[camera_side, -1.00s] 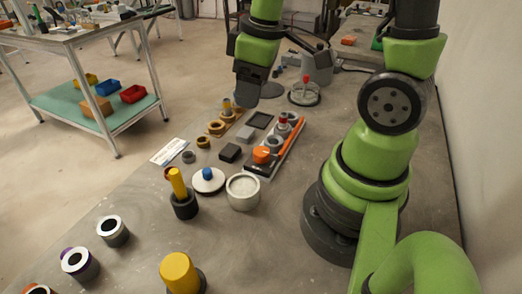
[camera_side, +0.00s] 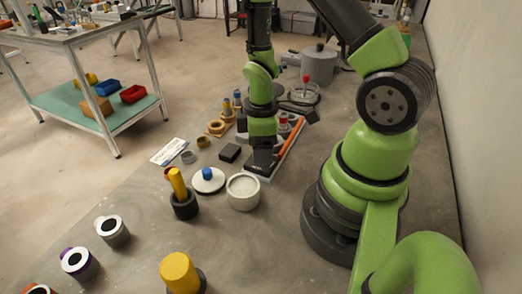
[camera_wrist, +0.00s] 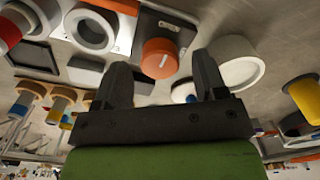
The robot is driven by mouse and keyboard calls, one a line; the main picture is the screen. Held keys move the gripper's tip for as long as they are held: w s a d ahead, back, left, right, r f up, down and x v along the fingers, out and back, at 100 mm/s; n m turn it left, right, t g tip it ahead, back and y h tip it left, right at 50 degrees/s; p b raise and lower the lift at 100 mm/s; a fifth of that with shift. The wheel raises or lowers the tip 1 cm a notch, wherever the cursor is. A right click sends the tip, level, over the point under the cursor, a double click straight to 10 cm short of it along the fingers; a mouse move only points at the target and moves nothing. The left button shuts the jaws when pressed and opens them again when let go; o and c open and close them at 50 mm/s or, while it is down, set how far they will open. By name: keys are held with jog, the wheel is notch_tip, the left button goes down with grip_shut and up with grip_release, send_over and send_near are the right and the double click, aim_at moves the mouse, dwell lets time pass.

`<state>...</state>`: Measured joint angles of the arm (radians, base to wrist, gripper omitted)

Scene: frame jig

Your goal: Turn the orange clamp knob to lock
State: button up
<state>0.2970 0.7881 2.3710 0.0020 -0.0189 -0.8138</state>
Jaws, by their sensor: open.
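The orange clamp knob (camera_wrist: 160,58) shows in the wrist view as a round orange cap with a short pale line on its top. It sits at one end of the dark jig plate (camera_wrist: 172,30). My gripper (camera_wrist: 162,75) is open, with one dark finger on each side of the knob in the picture; I cannot tell whether either touches it. In the side view my gripper (camera_side: 264,165) points down over the near end of the jig (camera_side: 251,169) and hides the knob.
A white cup (camera_side: 243,193) stands close in front of my gripper. A white disc with a blue knob (camera_side: 208,181) and a yellow peg in a dark holder (camera_side: 182,195) stand to the left. A black block (camera_side: 229,152) lies beside the jig.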

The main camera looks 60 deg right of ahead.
jog(key=shift+f, duration=0.95)
jog(key=c, duration=0.9)
